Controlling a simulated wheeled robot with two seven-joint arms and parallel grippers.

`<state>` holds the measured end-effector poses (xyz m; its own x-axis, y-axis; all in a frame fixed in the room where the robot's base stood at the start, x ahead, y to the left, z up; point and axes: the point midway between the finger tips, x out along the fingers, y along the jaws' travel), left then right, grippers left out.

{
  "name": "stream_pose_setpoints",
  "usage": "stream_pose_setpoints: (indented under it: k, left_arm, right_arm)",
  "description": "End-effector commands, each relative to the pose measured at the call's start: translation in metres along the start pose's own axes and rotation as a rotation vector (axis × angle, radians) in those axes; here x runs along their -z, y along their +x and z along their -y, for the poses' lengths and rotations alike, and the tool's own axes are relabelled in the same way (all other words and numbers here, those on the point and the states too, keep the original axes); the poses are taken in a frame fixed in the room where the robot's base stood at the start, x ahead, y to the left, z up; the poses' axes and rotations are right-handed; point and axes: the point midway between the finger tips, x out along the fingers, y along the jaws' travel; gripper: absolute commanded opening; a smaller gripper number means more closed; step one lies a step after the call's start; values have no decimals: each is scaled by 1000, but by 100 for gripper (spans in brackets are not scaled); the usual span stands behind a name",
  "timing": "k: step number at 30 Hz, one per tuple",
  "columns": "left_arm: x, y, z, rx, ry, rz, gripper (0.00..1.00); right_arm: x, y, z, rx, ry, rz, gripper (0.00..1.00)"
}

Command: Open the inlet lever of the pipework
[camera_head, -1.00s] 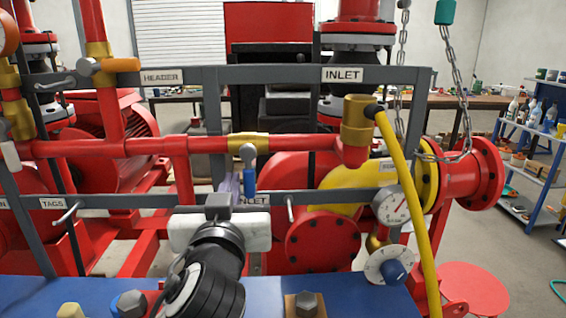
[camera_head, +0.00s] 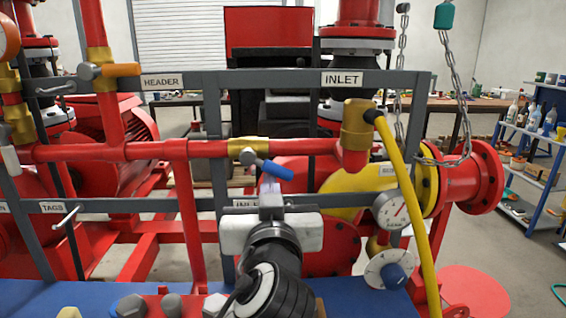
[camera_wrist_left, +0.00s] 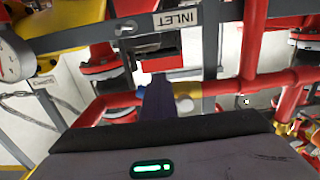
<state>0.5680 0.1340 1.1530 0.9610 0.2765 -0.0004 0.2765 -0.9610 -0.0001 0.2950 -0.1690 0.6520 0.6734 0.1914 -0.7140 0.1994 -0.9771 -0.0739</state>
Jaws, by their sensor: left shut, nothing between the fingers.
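The inlet lever (camera_head: 273,168) has a blue handle and a grey hub on a brass valve (camera_head: 248,151) in the red horizontal pipe. The handle points right and slightly down, closer to along the pipe than across it. My left gripper (camera_head: 270,188) is shut and empty, its fingertips just below the handle; I cannot tell whether they touch it. In the left wrist view, which is upside down, the dark fingers (camera_wrist_left: 158,97) reach toward the pipe, with the blue handle (camera_wrist_left: 120,99) beside them on the left. My right gripper is not in view.
Grey frame bars (camera_head: 330,203) cross above and below the pipe. An orange-handled lever (camera_head: 120,70) is at the upper left. A yellow hose (camera_head: 405,190) and a dial gauge (camera_head: 391,210) stand to the right. A blue skid surface (camera_head: 70,297) lies in front.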

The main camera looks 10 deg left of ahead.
Motion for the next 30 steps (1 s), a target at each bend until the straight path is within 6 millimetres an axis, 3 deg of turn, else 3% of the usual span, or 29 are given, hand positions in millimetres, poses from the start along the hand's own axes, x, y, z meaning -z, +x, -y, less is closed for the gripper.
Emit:
stream_pose_setpoints:
  k: [13, 30]
  left_arm:
    - [27, 0, -19, -1, -2, 0, 0]
    - [11, -5, -18, -2, -1, 0, 0]
  right_arm:
    - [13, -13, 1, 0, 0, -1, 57]
    - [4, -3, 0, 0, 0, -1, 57]
